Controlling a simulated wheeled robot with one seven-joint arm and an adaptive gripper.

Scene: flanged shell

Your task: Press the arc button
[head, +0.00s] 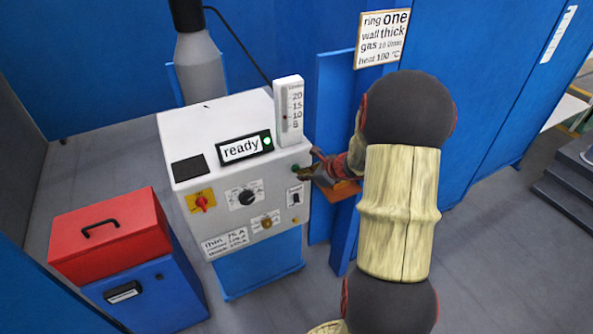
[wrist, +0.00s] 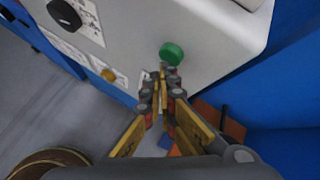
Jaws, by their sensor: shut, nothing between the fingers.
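A round green button (wrist: 171,53) sits on the grey front panel of the welding machine (wrist: 220,30). It is the likely arc button, but I can read no label on it. In the head view the green button (head: 295,168) is small, at the right of the panel. My gripper (wrist: 162,73) is shut and empty, its tips just below the button in the wrist view. I cannot tell whether they touch it. In the head view my gripper (head: 304,174) reaches the panel from the right, beside the button.
The panel also has a red switch on yellow (head: 202,202), a black knob (head: 246,197), a brass knob (head: 266,223) and a toggle switch (head: 295,198). A "ready" display (head: 240,149) shows a green light. A red-lidded blue box (head: 110,235) stands left.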

